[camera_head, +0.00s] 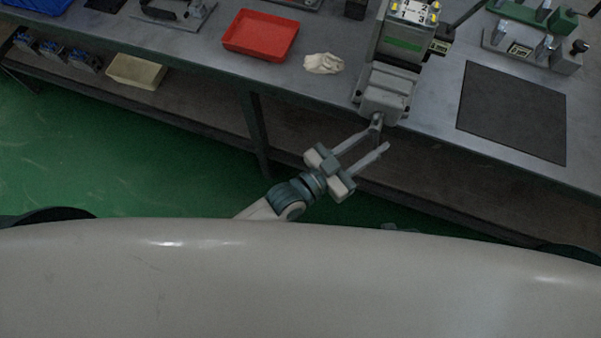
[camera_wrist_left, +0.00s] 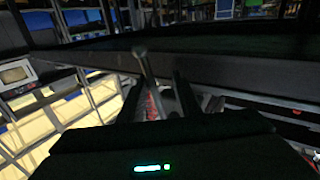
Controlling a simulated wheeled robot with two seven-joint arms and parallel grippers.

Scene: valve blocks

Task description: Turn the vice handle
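The grey vice (camera_head: 385,92) is mounted at the front edge of the workbench, with a valve block (camera_head: 408,28) held at its top. Its handle (camera_head: 376,119) is at the vice's front end, partly hard to tell from my finger. My left gripper (camera_head: 379,139) is open in front of the bench edge, its two fingers apart and pointing at the vice front. In the left wrist view the handle shows as a thin rod with a round end (camera_wrist_left: 141,58), standing between the dark fingers (camera_wrist_left: 158,95). Contact cannot be told. My right gripper is not in view.
On the workbench (camera_head: 440,75) lie a red tray (camera_head: 261,35), a crumpled pale cloth or glove (camera_head: 323,64) and a dark mat (camera_head: 513,112). A green fixture (camera_head: 535,20) is at the back right. A lower shelf (camera_head: 195,102) runs under the bench. The green floor is clear at left.

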